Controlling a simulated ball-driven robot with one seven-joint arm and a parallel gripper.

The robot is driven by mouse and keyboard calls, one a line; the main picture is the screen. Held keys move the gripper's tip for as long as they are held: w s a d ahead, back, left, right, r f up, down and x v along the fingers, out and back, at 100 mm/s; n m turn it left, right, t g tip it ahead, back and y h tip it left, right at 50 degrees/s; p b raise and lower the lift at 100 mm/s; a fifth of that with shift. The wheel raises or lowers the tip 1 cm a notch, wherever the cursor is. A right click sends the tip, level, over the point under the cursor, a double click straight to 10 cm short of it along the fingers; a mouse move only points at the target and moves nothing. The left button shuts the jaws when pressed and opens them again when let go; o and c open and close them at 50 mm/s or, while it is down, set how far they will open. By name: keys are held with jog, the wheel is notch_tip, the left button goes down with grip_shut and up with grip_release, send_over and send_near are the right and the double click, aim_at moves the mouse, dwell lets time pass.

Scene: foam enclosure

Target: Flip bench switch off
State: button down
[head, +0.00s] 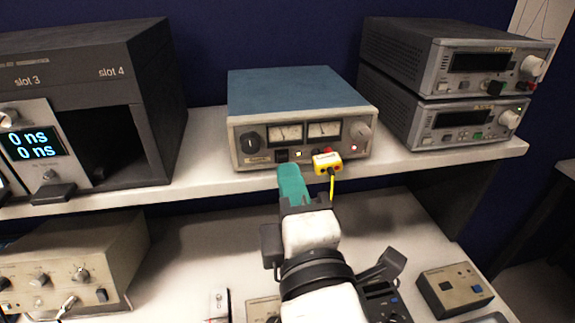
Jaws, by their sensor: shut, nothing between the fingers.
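A blue-topped bench supply (300,98) with two dial meters stands on the shelf in the middle of the head view. My gripper (290,170) has teal fingers, shut and empty. Its tips appear just below the black switch, in front of the shelf edge. I cannot tell whether they touch the panel. A narrow white plate with a small toggle (219,305) lies on the lower bench.
A yellow plug (327,161) with a yellow cable hangs close right of my fingertips. A dark slotted rack (120,75) stands left, two stacked supplies (455,60) right. A beige instrument (75,265) and a small button box (455,290) sit on the lower bench.

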aim_at(285, 148)
jog(key=shift+x, duration=1.1)
jog(key=shift+p, duration=0.3)
jog(key=shift+w+r+p, duration=0.1)
jog(key=shift+r+p, duration=0.3)
jog(key=shift+p, duration=0.6)
jog(key=g+p, duration=0.1)
jog(key=p, duration=0.2)
jog(key=shift+w+r+p, duration=0.15)
jog(key=shift+r+p, duration=0.25)
jog(key=shift+f, duration=0.15)
jog(key=shift+w, duration=0.1)
jog(key=shift+d, duration=0.1)
